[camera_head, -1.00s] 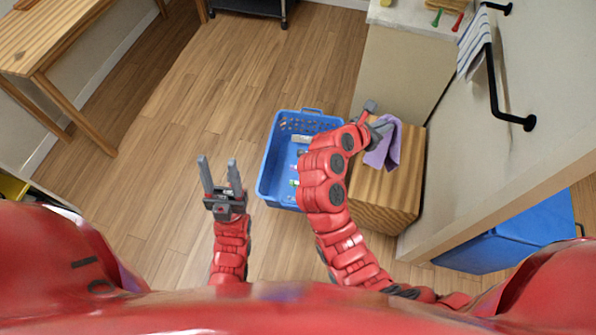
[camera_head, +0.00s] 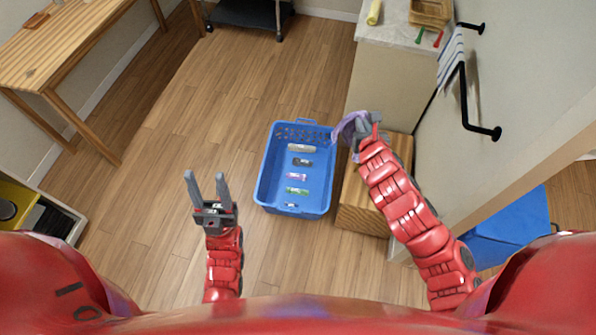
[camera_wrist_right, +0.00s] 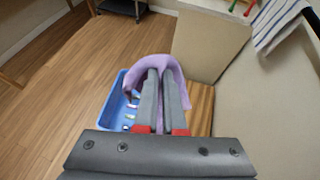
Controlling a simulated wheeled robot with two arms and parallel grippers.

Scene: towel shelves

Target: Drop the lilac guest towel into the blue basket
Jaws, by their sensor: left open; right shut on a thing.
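The lilac guest towel (camera_head: 350,126) is pinched in my right gripper (camera_head: 364,131), above the back left part of the wooden block. In the right wrist view the towel (camera_wrist_right: 153,63) drapes over both fingers of the gripper (camera_wrist_right: 163,85). The blue basket (camera_head: 262,184) stands on the floor to the left of the towel; part of it shows in the right wrist view (camera_wrist_right: 108,104). Several small bottle-like items lie in the basket. My left gripper (camera_head: 207,188) is open and empty, left of the basket.
The wooden block (camera_head: 362,208) stands just right of the basket. A cabinet (camera_head: 385,85) with a pale top is behind it, and a striped towel (camera_head: 451,58) hangs on a black rail at the right.

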